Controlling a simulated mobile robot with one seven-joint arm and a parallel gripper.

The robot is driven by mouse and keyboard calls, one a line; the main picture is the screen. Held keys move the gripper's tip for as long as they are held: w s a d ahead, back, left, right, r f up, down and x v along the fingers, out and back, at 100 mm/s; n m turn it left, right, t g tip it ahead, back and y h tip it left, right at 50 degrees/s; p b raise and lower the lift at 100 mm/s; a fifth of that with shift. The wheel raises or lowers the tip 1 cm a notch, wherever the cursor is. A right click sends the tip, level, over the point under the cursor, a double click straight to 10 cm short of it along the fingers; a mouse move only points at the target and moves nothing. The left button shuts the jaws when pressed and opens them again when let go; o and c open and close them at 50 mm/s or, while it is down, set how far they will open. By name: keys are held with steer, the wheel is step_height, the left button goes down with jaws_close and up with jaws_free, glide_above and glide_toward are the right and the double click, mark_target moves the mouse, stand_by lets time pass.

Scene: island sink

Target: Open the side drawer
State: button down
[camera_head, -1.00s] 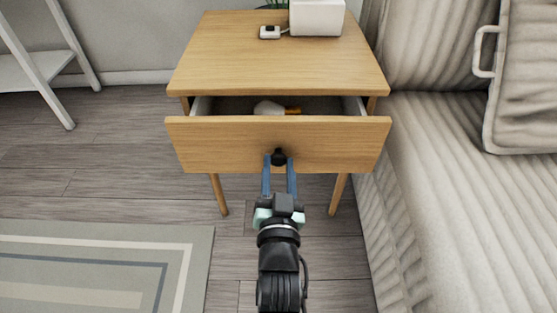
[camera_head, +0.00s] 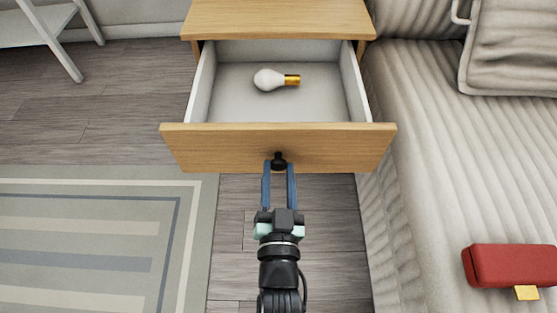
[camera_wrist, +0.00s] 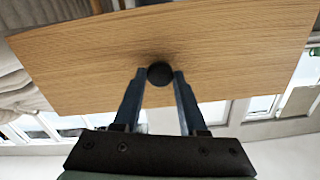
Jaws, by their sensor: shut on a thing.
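The side drawer (camera_head: 215,145) has a wooden front and a white interior, and it stands well out from its wooden side table (camera_head: 280,18). A black round knob (camera_head: 278,159) sits at the middle of the drawer front. My gripper (camera_head: 279,170) is shut on the knob, one blue finger on each side. The wrist view shows the black knob (camera_wrist: 160,74) between the tips of my gripper (camera_wrist: 158,80), against the drawer front (camera_wrist: 220,50). A light bulb (camera_head: 273,80) with a gold base lies inside the drawer.
A ribbed beige sofa (camera_head: 430,180) stands close along the right, with a red object (camera_head: 510,265) on its seat. A striped rug (camera_head: 90,240) lies on the floor at left. A white stand (camera_head: 45,40) is at the far left. Bare floor shows beneath my arm.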

steer(key=shift+s, duration=0.1)
steer(key=shift+c, duration=2.3)
jaws_free()
steer(key=s+p, duration=0.5)
steer(key=s, duration=0.8)
